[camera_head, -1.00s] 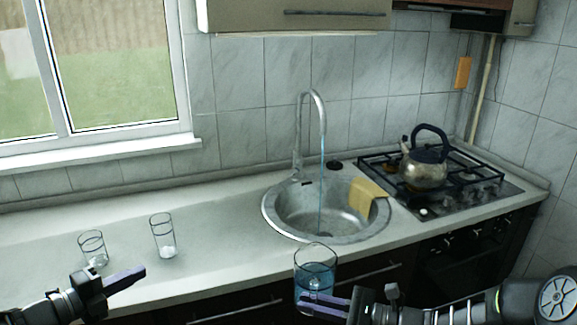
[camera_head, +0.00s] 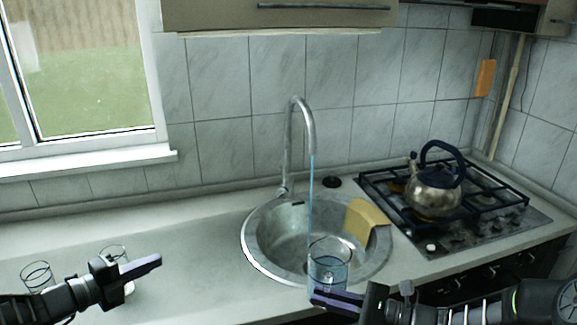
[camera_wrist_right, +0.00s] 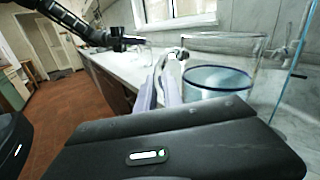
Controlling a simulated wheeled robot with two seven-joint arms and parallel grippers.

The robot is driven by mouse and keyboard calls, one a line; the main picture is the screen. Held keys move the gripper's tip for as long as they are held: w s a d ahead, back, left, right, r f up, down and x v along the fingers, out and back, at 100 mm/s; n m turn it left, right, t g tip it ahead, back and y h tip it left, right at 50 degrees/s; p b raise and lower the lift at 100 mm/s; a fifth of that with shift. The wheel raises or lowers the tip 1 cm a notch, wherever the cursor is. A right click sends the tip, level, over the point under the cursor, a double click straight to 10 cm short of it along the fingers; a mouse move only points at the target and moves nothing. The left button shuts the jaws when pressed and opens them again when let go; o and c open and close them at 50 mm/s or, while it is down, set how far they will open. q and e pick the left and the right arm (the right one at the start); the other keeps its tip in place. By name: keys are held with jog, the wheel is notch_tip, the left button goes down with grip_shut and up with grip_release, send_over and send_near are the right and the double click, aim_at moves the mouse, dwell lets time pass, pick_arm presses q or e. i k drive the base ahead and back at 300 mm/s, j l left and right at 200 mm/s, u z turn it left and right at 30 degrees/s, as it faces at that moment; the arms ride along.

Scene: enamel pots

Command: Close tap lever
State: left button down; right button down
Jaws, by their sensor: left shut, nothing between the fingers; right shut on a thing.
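The silver tap (camera_head: 304,120) rises behind the round sink, with a thin blue stream of water (camera_head: 311,200) running from its spout. The lever is hard to make out near the tap's base (camera_head: 284,190). My left gripper (camera_head: 156,262) is shut and empty over the counter, well left of the tap. My right gripper (camera_head: 325,297) is shut on a glass (camera_head: 330,258) holding bluish water, upright at the sink's front edge. The right wrist view shows that glass (camera_wrist_right: 218,95) beside my fingers (camera_wrist_right: 160,85), with the stream to its right.
The sink (camera_head: 262,250) has a yellow cloth (camera_head: 367,220) over its right rim. Two glasses (camera_head: 38,273) (camera_head: 113,252) stand at left, partly behind my left arm. A kettle (camera_head: 435,195) sits on the hob (camera_head: 500,222) at right. The counter between glasses and sink is clear.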

aim_at(283, 184)
jog(key=i+l, duration=1)
